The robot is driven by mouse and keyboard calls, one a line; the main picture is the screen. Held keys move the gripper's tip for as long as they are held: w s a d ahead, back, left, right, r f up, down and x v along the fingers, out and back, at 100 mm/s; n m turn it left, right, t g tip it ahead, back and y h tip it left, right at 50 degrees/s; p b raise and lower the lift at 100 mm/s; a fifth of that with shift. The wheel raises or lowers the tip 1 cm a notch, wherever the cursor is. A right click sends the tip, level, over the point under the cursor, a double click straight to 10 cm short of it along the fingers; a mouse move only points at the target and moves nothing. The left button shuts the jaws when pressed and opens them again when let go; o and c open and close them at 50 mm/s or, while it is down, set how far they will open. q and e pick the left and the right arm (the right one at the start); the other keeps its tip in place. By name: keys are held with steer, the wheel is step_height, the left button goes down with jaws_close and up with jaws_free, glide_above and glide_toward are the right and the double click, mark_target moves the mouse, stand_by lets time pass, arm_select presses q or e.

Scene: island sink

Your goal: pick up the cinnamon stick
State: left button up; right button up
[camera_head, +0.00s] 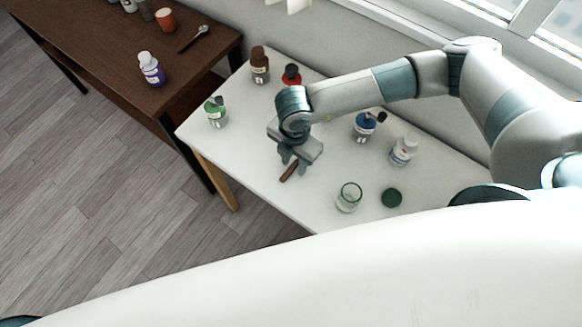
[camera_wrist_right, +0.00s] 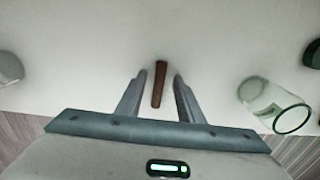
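The cinnamon stick (camera_head: 290,172) is a short brown rod on the white table, near its front edge. In the right wrist view the cinnamon stick (camera_wrist_right: 159,84) lies between the two fingers of my right gripper (camera_wrist_right: 156,96), with a gap on each side. My right gripper (camera_head: 291,163) points down over the stick in the head view, and its fingers are apart. Whether the fingertips reach down to the table is hard to tell. My left gripper is in neither view.
An open glass jar (camera_head: 348,197) and a green lid (camera_head: 392,197) stand right of the stick. Bottles with green (camera_head: 216,112), brown (camera_head: 260,66), red (camera_head: 291,75), blue (camera_head: 364,125) and white (camera_head: 403,149) tops stand around. A dark brown table (camera_head: 110,50) adjoins at left.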

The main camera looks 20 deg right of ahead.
mark_target(294, 169)
jaws_close()
steer(key=shift+r, duration=0.1)
stand_by(0.4)
steer(key=shift+r+b, duration=0.4)
steer(key=shift+r, duration=0.05)
steer(key=r+b, duration=0.1)
steer(key=r, duration=0.2)
steer(key=shift+s+a+b, duration=0.1)
steer(key=shift+s+b, duration=0.25)
steer(key=shift+s, duration=0.05)
steer(key=s+a+r+b, duration=0.1)
steer(key=s+r, duration=0.6)
steer(key=s, duration=0.3)
steer(key=shift+s+a, duration=0.4)
steer(key=shift+w, duration=0.15)
